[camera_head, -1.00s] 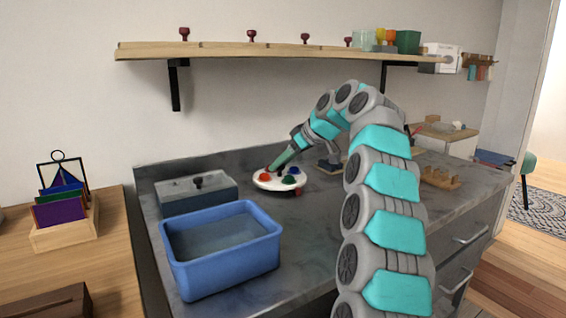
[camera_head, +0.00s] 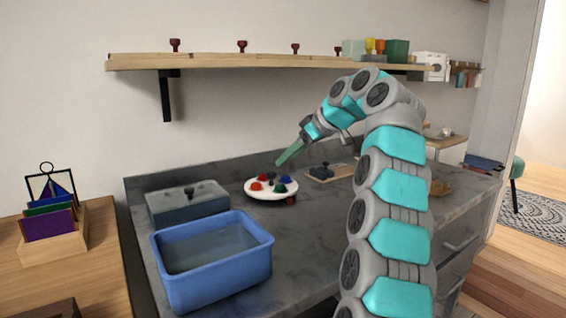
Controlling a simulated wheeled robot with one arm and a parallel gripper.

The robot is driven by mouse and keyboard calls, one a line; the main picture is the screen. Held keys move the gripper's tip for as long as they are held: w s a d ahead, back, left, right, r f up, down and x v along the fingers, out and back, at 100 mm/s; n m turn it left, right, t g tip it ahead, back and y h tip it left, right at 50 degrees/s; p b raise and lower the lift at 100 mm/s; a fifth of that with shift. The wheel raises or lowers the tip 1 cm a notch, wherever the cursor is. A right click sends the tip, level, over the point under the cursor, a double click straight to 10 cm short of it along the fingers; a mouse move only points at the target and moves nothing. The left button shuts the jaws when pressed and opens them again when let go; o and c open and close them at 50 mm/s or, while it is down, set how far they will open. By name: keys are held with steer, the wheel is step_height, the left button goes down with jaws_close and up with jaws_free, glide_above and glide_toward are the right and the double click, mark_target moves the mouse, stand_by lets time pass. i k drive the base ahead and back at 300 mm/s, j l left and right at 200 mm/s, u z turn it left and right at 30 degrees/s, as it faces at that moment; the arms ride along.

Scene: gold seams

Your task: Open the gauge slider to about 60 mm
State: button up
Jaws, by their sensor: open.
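A small wooden board with a dark knobbed block (camera_head: 322,169) lies on the grey counter behind my arm; it looks like the gauge slider, but I cannot tell its opening at this size. My gripper (camera_head: 288,154) has green fingers and points down and left. It is open and empty, in the air above the white round palette (camera_head: 271,196), left of the board and apart from it. My arm's links hide part of the counter on the right.
The palette carries several coloured knobs. A grey box (camera_head: 170,208) with a dark knob and a blue tub (camera_head: 222,277) stand at the left. A wooden shelf (camera_head: 220,62) runs along the wall above. The counter's front middle is clear.

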mark_target(330, 175)
steer(key=k+l, duration=0.2)
steer(key=l, duration=0.2)
steer(key=k+l, duration=0.2)
steer(key=l, duration=0.2)
steer(key=k+l, duration=0.25)
steer(key=l, duration=0.1)
